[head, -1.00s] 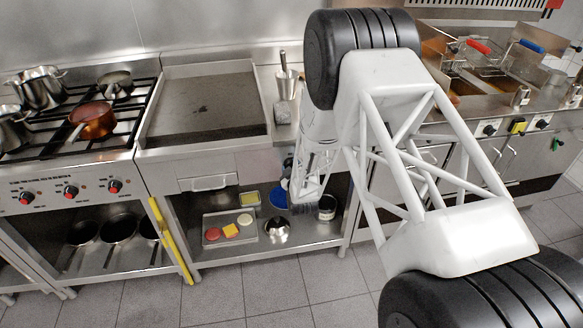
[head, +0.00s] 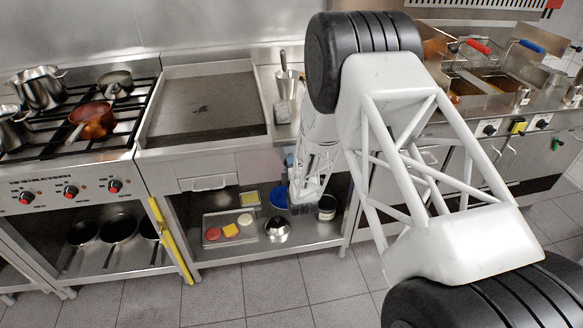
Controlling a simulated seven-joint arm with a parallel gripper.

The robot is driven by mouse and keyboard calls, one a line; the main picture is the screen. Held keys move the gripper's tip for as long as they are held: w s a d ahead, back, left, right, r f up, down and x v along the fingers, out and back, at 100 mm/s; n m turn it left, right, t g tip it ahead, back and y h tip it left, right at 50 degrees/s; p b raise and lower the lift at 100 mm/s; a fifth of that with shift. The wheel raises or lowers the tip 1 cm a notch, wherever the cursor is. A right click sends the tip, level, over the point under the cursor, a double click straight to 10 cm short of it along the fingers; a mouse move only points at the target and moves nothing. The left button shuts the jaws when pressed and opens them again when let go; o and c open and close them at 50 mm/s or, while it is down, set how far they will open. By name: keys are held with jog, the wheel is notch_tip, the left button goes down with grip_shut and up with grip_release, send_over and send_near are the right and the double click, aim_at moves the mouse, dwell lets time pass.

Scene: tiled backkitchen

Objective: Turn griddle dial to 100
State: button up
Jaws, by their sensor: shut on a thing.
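The griddle (head: 205,106) is a flat grey plate with raised edges, left of centre. Its steel front panel (head: 160,175) is below it. The griddle dial cannot be made out; the right end of the panel is behind my arm. My gripper (head: 291,163) is small and mostly hidden at that right end of the panel, below the griddle's front edge. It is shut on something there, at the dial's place. Its fingertips and the dial's setting cannot be read.
A stove (head: 65,135) with pots and red-marked knobs stands at the left. Below the griddle a shelf holds a tray (head: 212,238) with food and a metal bowl (head: 277,229). Fryers (head: 490,85) stand at the right. My large arm links block the middle right.

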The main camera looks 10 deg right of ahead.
jog(key=shift+n, duration=0.3)
jog(key=o, duration=0.9)
jog(key=shift+s, duration=3.9)
jog(key=shift+r, duration=0.1)
